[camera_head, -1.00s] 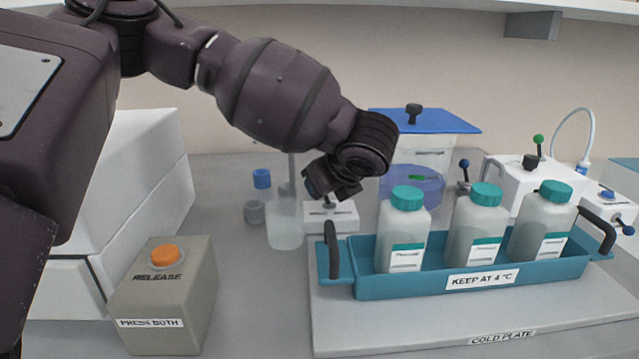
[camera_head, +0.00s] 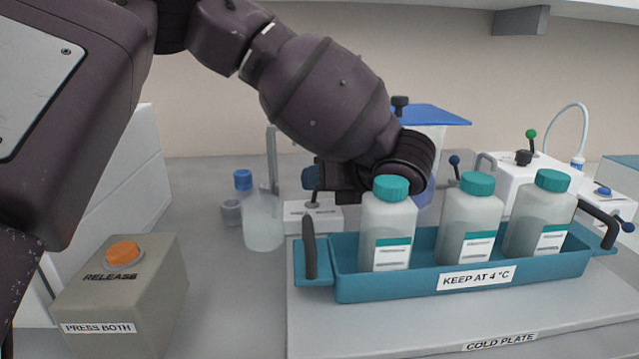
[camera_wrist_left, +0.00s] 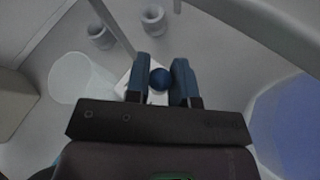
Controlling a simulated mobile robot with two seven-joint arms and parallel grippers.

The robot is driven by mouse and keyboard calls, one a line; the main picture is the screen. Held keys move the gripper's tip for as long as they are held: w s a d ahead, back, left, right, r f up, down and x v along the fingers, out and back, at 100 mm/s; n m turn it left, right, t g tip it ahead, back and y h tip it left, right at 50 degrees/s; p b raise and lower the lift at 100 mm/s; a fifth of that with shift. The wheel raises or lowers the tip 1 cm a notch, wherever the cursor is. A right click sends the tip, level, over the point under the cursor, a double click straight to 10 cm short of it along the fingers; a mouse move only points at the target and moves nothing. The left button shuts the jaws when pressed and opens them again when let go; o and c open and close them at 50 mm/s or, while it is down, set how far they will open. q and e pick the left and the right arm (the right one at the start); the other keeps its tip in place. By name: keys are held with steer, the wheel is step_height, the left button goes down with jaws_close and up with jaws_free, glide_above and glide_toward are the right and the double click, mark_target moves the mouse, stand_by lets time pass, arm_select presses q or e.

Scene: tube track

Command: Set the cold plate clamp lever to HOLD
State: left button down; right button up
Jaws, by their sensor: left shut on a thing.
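A small white block (camera_head: 322,214) with a dark lever base (camera_head: 312,204) stands behind the left end of the tray. Its label is too small to read. My left gripper (camera_head: 313,180) is over this block, with my wrist coming in from its right. In the left wrist view a round blue knob (camera_wrist_left: 160,79) sits between the two blue fingers, and the left gripper (camera_wrist_left: 162,80) is shut on it. The lever's shaft is mostly hidden by the gripper. The cold plate (camera_head: 420,325) lies in front, with its name on the front edge. My right gripper is not in view.
A teal tray (camera_head: 400,290) with three capped bottles (camera_head: 388,225) stands on the cold plate, close to my wrist. Another blue-knobbed lever (camera_head: 455,162) stands behind the bottles.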

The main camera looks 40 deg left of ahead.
arm_select(q)
steer(key=shift+f, duration=0.1)
steer(key=c, duration=1)
jaws_free()
